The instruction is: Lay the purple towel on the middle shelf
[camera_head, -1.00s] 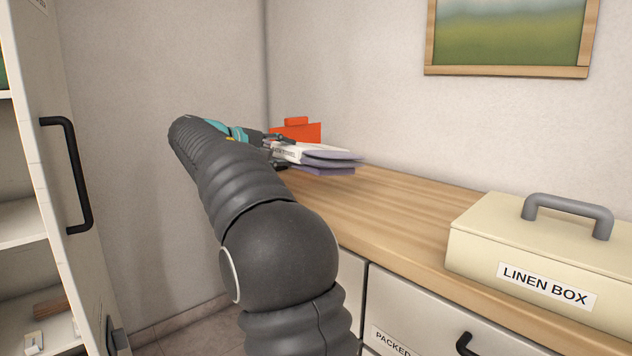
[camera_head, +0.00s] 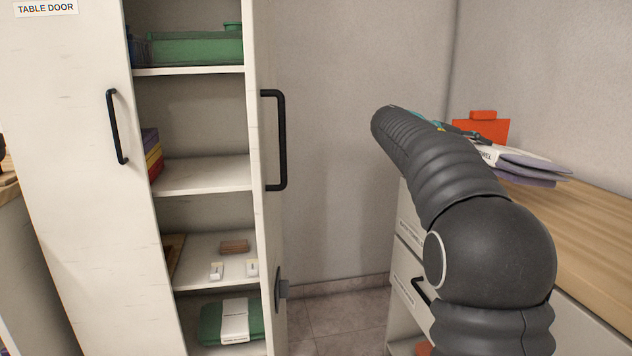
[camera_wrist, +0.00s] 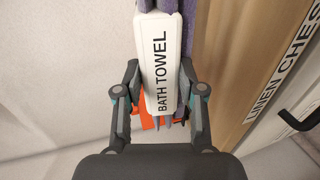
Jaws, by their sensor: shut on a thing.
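The purple towel (camera_head: 548,167) is folded flat, with a white band that reads BATH TOWEL in the wrist view (camera_wrist: 165,60). My gripper (camera_wrist: 160,88) is shut on the banded end of the towel, one finger on each side. In the head view, my gripper (camera_head: 468,136) is partly hidden behind my arm, and the towel sticks out to the right at the counter's far end. The open cabinet on the left has several shelves. The shelf at mid-height (camera_head: 210,177) has a purple, yellow and red stack at its left and bare room to the right.
The shelf above holds a green bin (camera_head: 195,48). The shelf below holds a brown block (camera_head: 234,246) and small white items. A green banded bundle (camera_head: 231,322) lies at the bottom. The cabinet door (camera_head: 268,215) stands open at right. An orange object (camera_head: 482,128) is behind my gripper.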

